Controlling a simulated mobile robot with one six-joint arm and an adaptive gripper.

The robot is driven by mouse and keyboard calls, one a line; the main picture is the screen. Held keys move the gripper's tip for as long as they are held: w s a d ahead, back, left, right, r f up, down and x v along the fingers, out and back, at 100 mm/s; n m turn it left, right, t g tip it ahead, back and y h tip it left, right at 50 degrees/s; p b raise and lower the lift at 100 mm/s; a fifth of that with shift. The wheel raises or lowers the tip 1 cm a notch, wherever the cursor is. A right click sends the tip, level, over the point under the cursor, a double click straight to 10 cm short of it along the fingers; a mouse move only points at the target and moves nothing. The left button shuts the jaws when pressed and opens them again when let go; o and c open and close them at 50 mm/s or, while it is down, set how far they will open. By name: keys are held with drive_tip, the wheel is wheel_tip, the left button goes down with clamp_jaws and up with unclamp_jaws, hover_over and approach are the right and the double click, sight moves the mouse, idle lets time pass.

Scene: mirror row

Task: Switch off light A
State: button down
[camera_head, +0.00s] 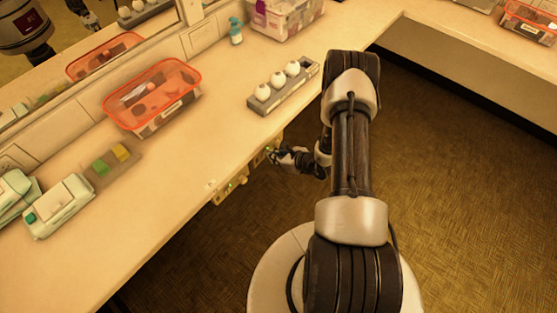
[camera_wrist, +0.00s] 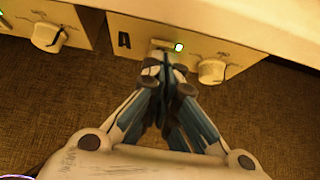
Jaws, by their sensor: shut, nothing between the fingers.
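The panel marked A (camera_wrist: 124,42) is a pale box under the front edge of the counter. The tips hide the panel's middle. In the head view my gripper (camera_head: 278,155) is at the counter's front edge.
A second panel with a knob (camera_wrist: 48,36) is to the left in the wrist view. On the counter (camera_head: 190,140) stand a rack of white round items (camera_head: 258,106), an orange-rimmed bin (camera_head: 150,98) and a teal bottle (camera_head: 236,32). Open floor (camera_head: 460,200) lies to the right.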

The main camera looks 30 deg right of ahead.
drive_tip(key=shift+w+a+r, duration=0.15)
drive_tip(key=shift+w+r, duration=0.1)
drive_tip(key=shift+w, duration=0.1)
idle(0.3)
drive_tip(key=shift+r+p, duration=0.35)
drive_tip(key=shift+r, duration=0.45)
